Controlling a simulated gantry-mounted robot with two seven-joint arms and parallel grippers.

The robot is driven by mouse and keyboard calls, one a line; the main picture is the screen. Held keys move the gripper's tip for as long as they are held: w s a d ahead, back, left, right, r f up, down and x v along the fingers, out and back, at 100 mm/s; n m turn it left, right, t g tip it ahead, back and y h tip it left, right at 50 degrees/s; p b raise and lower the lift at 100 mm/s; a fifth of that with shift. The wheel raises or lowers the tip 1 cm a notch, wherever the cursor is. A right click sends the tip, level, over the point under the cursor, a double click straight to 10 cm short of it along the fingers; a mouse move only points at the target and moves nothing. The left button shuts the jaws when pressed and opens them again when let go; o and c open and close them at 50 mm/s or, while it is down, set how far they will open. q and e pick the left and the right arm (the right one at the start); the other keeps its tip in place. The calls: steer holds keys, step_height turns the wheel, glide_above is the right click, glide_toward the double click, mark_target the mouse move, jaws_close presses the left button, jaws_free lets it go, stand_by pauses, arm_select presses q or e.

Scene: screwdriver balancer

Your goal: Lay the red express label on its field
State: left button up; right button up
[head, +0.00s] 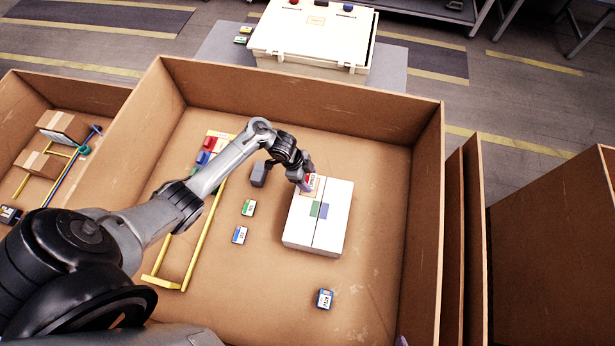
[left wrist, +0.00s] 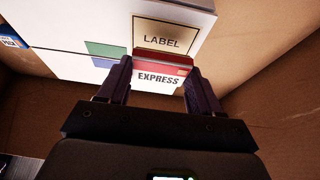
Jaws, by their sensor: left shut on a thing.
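My left gripper (head: 304,185) is shut on the red express label (left wrist: 160,76), a small block with a red band and the word EXPRESS. It holds the label at the upper left part of the white box (head: 327,233). In the left wrist view the label lies between both fingers (left wrist: 158,88), just in front of the tan field marked LABEL (left wrist: 166,39) and overlapping its near edge. The field shows partly in the head view (head: 320,184). I cannot tell whether the label touches the box. A purple tip at the bottom edge (head: 402,341) may be my right gripper.
Green (head: 248,208) and blue (head: 240,235) labelled blocks lie left of the box. A blue block (head: 324,299) lies in front of it. A yellow frame (head: 165,283) and a grey block (head: 258,174) stand further left. High cardboard walls (head: 427,220) surround this area.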

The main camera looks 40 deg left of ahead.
arm_select(q)
steer(key=shift+f+b, duration=0.35)
steer(key=shift+f, duration=0.1)
steer(key=shift+f+b, duration=0.55)
steer(key=shift+f, duration=0.2)
steer(key=shift+f, duration=0.45)
stand_by(0.7)
steer(key=o, duration=1.2)
steer(key=shift+o, duration=0.2)
steer(key=shift+r, duration=0.15)
